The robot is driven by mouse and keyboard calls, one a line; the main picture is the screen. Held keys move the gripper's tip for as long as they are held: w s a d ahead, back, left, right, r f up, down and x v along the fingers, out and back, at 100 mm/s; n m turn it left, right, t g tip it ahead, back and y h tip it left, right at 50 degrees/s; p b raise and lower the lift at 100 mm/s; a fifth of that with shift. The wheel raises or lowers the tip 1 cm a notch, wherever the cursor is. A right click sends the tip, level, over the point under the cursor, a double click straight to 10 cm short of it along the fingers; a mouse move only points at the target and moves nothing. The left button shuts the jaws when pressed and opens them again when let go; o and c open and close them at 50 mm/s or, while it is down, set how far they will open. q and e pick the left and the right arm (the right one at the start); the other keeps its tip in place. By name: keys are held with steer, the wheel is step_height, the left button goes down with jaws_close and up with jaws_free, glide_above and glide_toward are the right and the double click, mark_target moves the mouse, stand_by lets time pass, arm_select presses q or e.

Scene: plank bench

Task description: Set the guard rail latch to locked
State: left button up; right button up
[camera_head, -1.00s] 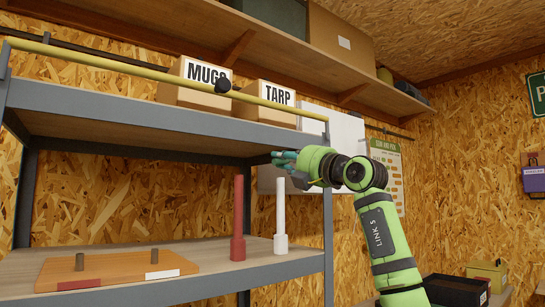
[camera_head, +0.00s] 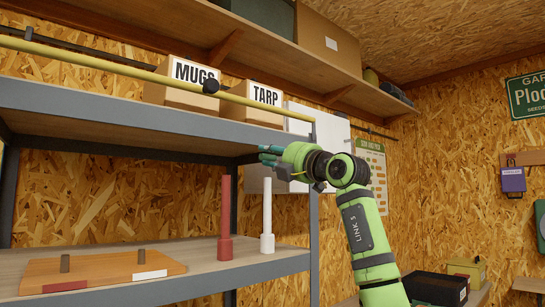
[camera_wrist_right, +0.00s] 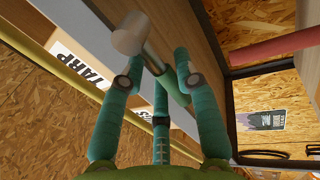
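The guard rail (camera_head: 110,66) is a yellow bar along the front of the upper shelf, with a black round knob (camera_head: 211,86). In the right wrist view the rail (camera_wrist_right: 82,72) runs along the left. My right gripper (camera_head: 268,153) is just below the upper shelf's right front corner. A gap shows beside the right finger; firm contact cannot be seen. The head view hides this handle behind the hand. My left gripper is not in view.
Boxes labelled MUGS (camera_head: 184,92) and TARP (camera_head: 255,103) stand behind the rail. On the lower shelf are a red post (camera_head: 226,220), a white post (camera_head: 267,220) and an orange board with pegs (camera_head: 100,268). The shelf's right upright (camera_head: 314,225) is close to my right arm.

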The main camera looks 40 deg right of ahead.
steer(key=shift+f, duration=0.1)
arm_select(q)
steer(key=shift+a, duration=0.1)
arm_select(e)
steer(key=v, duration=1.2)
stand_by(0.5)
